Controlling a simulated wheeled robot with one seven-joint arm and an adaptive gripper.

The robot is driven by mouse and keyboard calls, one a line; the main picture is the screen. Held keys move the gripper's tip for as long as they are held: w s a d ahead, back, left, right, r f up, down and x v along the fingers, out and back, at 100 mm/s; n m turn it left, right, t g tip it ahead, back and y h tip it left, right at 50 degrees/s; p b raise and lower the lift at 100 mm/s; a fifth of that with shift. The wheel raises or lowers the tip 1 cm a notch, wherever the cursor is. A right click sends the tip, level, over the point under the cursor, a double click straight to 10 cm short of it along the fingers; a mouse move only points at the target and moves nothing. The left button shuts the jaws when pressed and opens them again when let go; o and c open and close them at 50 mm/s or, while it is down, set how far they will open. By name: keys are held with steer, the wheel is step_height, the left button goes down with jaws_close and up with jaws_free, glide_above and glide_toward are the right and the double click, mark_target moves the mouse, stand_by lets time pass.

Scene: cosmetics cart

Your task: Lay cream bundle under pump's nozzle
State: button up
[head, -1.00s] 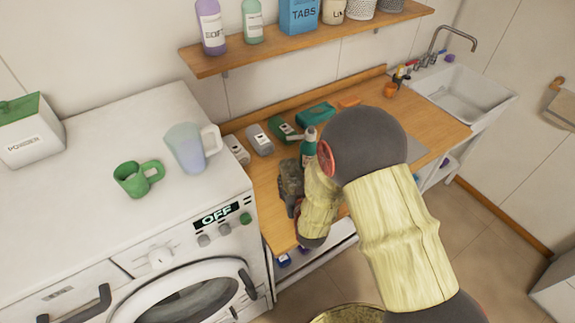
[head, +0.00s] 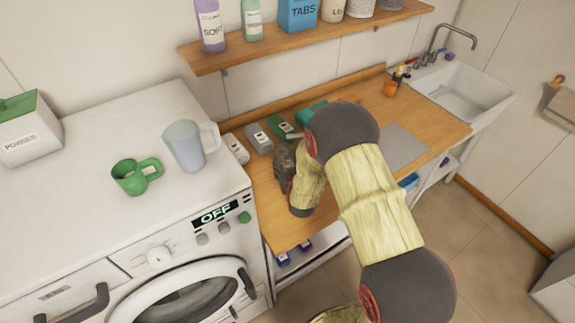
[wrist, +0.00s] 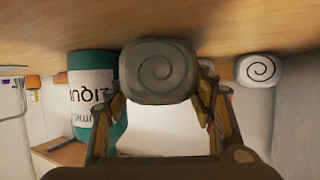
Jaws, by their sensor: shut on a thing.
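My gripper (wrist: 160,92) is shut on a rolled bundle (wrist: 158,68) with a spiral end; it looks grey in the shade, so I cannot tell whether it is the cream one. The wrist picture appears upside down, with the wooden counter above; the roll is close to it, contact unclear. A teal bottle (wrist: 92,98) with a white label stands beside it on the left; its top and nozzle do not show.
A pale roll (wrist: 258,70) lies on the counter to the right in the wrist view. Pale (head: 236,148), grey (head: 258,138) and green (head: 280,127) bundles lie along the counter's back left. The washing machine (head: 90,220) stands left. A grey mat (head: 402,150) lies on the right.

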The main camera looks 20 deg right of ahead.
steer(key=shift+r, duration=0.15)
steer(key=o, duration=1.1)
steer(key=shift+o, duration=0.2)
